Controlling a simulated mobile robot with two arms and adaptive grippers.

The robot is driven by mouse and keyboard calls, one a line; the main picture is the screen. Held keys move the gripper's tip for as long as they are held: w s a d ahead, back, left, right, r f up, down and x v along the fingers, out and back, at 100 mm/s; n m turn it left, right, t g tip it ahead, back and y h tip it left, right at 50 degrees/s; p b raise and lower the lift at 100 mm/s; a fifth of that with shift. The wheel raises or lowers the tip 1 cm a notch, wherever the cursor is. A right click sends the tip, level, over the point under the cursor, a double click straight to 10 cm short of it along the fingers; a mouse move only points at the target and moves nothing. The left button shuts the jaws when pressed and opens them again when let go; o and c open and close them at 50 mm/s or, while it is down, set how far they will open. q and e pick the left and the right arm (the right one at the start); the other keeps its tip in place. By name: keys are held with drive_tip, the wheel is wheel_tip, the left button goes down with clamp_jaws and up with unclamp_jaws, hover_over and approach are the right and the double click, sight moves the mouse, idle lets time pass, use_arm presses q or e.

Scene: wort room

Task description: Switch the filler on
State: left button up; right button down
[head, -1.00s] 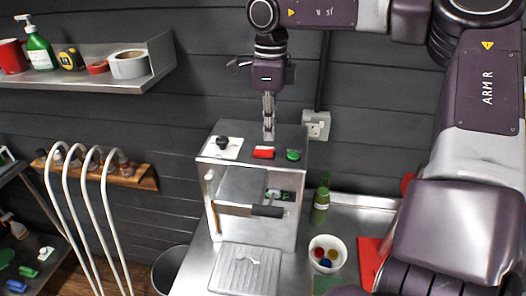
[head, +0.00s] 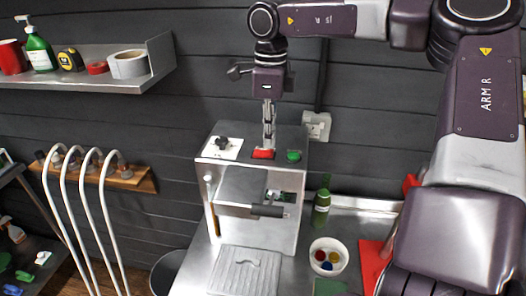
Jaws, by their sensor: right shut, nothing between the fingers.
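The filler (head: 285,180) is a steel box machine on the steel bench. Its sloping top carries a black knob on a white plate (head: 221,147), a red rocker switch (head: 263,154) and a green button (head: 294,156). My right gripper (head: 268,146) points down with its fingers shut and empty. Its tips are at the red switch, overlapping its back edge in the picture; I cannot tell whether they touch it. My left gripper is not in view.
A green bottle (head: 322,199) and a white bowl (head: 328,257) with coloured caps stand right of the filler. A wall socket (head: 317,126) is behind. Curved white pipes (head: 78,215) stand at left.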

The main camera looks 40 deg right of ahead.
sight(269, 152)
drive_tip(key=shift+f+b, duration=0.9)
drive_tip(key=shift+f, duration=0.2)
idle(1.0)
drive_tip(key=shift+r, duration=0.15)
drive_tip(key=shift+r+p, duration=1.7)
drive_tip(key=shift+r, duration=1.7)
drive_tip(key=shift+f, duration=0.1)
